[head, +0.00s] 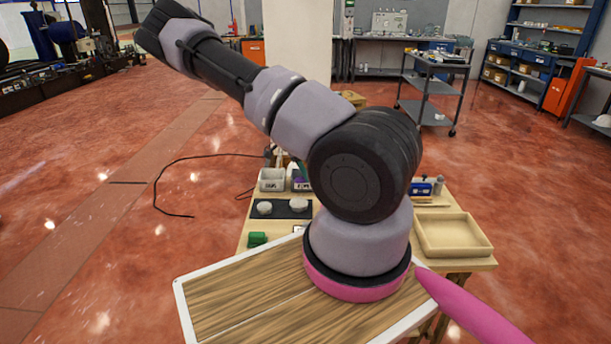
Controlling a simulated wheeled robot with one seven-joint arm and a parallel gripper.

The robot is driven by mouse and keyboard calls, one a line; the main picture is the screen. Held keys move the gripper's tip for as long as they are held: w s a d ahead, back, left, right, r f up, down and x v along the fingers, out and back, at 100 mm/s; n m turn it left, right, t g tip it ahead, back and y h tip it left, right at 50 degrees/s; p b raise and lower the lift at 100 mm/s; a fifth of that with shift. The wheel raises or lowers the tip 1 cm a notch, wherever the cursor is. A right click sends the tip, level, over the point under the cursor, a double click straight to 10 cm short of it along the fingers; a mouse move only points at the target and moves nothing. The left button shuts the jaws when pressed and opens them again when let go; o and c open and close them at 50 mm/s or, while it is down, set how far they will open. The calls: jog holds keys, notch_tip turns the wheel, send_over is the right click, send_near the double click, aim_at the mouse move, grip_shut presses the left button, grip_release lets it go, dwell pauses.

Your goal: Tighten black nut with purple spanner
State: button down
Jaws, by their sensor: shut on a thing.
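My arm rises from its base at the front and reaches up and left across the head view. My gripper does not show; it is out of the frame or hidden behind my own arm. I cannot make out the purple spanner or the black nut. A small purple patch (299,179) shows by the bins on the workbench, too small to identify. My arm hides the middle of the workbench (262,223).
On the workbench are a dark mat (290,214) with two pale round pieces, a green block (257,239), a white bin (272,180), a blue item (421,188) and an empty wooden tray (485,248). A cable (157,180) lies on the floor. A grey cart (428,86) stands behind.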

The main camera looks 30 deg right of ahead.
jog(key=shift+w+d+m, duration=0.15)
jog(key=shift+w+m, duration=0.35)
jog(key=shift+w, duration=0.2)
jog(key=shift+w+d+m+g, duration=0.25)
jog(key=shift+w+m+g, duration=0.15)
jog(key=shift+w+m, duration=0.1)
dwell(0.7)
jog(key=shift+r, duration=0.2)
jog(key=shift+r, duration=1.8)
jog(key=c, duration=1.2)
grip_release()
grip_shut()
